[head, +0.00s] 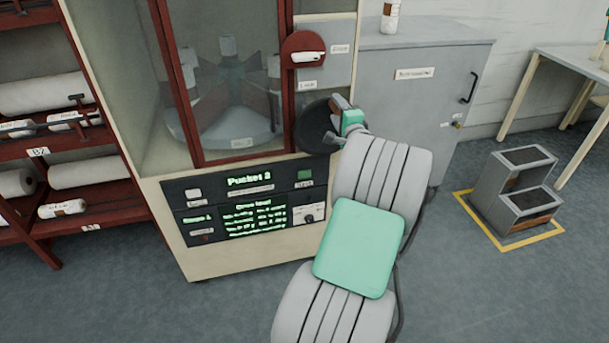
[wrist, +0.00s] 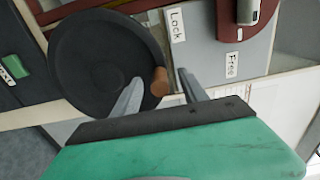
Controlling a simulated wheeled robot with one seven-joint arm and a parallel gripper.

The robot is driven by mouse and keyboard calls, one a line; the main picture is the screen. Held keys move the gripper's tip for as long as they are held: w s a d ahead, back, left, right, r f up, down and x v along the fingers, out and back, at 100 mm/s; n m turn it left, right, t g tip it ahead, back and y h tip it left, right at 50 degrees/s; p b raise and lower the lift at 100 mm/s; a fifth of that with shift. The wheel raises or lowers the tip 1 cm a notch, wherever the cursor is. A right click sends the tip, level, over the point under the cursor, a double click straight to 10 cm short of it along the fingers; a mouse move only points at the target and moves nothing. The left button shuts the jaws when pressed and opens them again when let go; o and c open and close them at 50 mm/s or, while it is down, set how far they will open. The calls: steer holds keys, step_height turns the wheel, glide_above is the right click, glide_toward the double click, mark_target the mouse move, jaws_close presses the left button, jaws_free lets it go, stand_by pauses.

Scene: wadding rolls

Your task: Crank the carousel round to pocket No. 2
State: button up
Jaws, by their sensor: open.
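The carousel (head: 240,122) stands behind the glass of a red-framed door, with several pockets in view. The crank is a dark round disc (wrist: 90,65) with a brown knob (wrist: 160,81); the disc (head: 312,128) is partly hidden by my arm in the head view. My gripper (wrist: 160,77) is open, its fingers on either side of the knob; contact cannot be told. It also shows in the head view (head: 337,137). The display (head: 249,180) reads "Pocket" with a digit like 2 or 3. The white lever (head: 308,58) on a red plate points towards "Free".
A grey cabinet (head: 420,85) with a bottle (head: 390,16) on top stands right of the machine. A grey step stool (head: 515,190) stands within yellow floor tape. A red rack (head: 60,190) with white rolls is at left. Floor between cabinet and stool is clear.

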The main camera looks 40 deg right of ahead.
steer(key=b+v, duration=0.1)
steer(key=v, duration=0.9)
steer(key=shift+b, duration=0.4)
steer(key=w+a+n+g+y+p, duration=0.2)
steer(key=w+a+n+y+p, duration=0.35)
steer(key=a, duration=0.75)
steer(key=w+a+n+g+y+p, duration=0.25)
steer(key=w+a+n, duration=0.5)
steer(key=a, duration=0.65)
steer(key=s+a+r+n+g+y+p, duration=0.15)
steer(key=s+a+n+g+p, duration=0.3)
steer(key=a, duration=0.75)
steer(key=s+a+n+g+p, duration=0.1)
steer(key=s+a+n+g, duration=0.2)
steer(key=s+a+n, duration=0.4)
steer(key=s+a+r, duration=0.1)
steer(key=s, duration=0.4)
steer(key=shift+s+p, duration=0.25)
steer(key=shift+p, duration=0.15)
steer(key=shift+a, duration=0.1)
